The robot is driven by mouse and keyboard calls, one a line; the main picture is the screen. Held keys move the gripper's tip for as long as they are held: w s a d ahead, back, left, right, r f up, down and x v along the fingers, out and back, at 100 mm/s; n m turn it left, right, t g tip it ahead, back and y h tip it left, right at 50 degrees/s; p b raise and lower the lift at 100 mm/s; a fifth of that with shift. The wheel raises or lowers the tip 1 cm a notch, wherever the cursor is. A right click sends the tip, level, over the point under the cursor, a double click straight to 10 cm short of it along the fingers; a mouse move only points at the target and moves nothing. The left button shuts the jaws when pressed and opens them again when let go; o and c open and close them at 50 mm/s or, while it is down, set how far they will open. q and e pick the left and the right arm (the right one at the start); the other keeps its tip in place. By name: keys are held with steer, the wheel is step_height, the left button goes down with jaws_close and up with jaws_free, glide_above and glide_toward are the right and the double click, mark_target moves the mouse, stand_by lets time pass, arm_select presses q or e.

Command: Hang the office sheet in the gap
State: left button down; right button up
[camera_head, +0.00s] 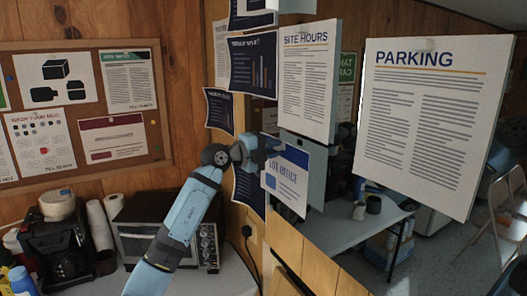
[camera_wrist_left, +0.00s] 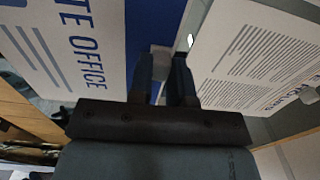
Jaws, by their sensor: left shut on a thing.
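The office sheet (camera_head: 286,186), white with a blue band and the word OFFICE, is held upright below the SITE HOURS sheet (camera_head: 308,85) in the head view. My left gripper (camera_head: 270,148) is shut on its upper edge. In the left wrist view the office sheet (camera_wrist_left: 75,45) lies left of my shut fingers (camera_wrist_left: 165,78), and the SITE HOURS sheet (camera_wrist_left: 255,60) is on the right. The PARKING sheet (camera_head: 420,125) hangs further right, with an open space between it and SITE HOURS. I cannot tell whether the office sheet touches anything behind it. My right gripper is not in view.
Dark sheets (camera_head: 253,62) hang on the wooden wall left of SITE HOURS. A cork board (camera_head: 85,48) with papers is at the far left. A coffee maker (camera_head: 62,248) and a toaster oven (camera_head: 140,240) stand below. A table (camera_head: 350,228) and chair (camera_head: 505,205) stand right.

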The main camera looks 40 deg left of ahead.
arm_select(q)
steer(key=shift+w+d, duration=0.25)
steer(key=shift+w, duration=0.3)
steer(key=shift+p, duration=0.65)
steer(key=shift+p, duration=0.3)
steer(key=shift+r, duration=0.1)
stand_by(0.7)
steer(key=shift+p, duration=0.5)
steer(key=shift+p+x, duration=0.45)
steer(key=shift+x, duration=0.4)
stand_by(1.1)
steer(key=shift+p, duration=0.7)
stand_by(2.5)
